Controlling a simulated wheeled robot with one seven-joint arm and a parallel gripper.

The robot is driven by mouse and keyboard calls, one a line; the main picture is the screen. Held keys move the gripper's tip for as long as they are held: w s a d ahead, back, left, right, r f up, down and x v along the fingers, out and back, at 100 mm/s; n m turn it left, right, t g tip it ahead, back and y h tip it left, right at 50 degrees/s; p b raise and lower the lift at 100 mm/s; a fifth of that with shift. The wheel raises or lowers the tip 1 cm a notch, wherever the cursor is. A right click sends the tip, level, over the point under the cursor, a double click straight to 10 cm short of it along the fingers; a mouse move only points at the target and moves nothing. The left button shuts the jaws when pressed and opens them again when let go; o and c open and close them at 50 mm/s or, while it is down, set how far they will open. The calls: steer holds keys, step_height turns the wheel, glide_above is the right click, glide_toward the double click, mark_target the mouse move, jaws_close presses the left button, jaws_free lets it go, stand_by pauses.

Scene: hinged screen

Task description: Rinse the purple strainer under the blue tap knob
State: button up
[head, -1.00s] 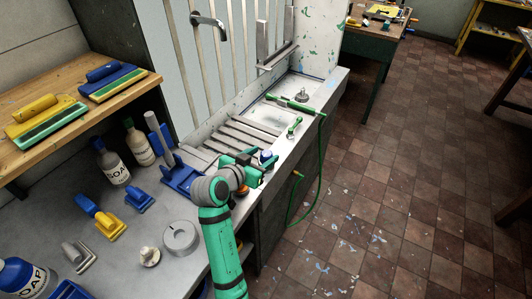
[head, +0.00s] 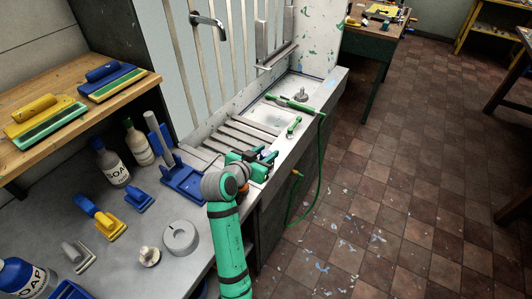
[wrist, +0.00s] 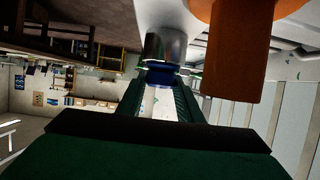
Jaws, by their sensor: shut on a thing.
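My gripper (head: 266,156) is at the near end of the sink, over its front edge beside the ribbed drainboard. In the wrist view the green jaws (wrist: 160,82) are closed around a small blue piece below a shiny metal cylinder (wrist: 166,48). I take this blue piece to be the blue tap knob (wrist: 158,72); in the head view the jaws mostly hide it. I cannot make out a purple strainer in either view.
A wall spout (head: 207,20) juts out above. A blue stand (head: 182,182), soap bottles (head: 113,165) and a grey ring (head: 180,238) crowd the counter to the left.

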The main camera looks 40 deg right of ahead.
steer(key=shift+n+t+y, duration=0.8)
steer(key=shift+n+t, duration=0.7)
steer(key=shift+t, duration=0.1)
steer(key=o, duration=1.1)
steer(key=v, duration=1.1)
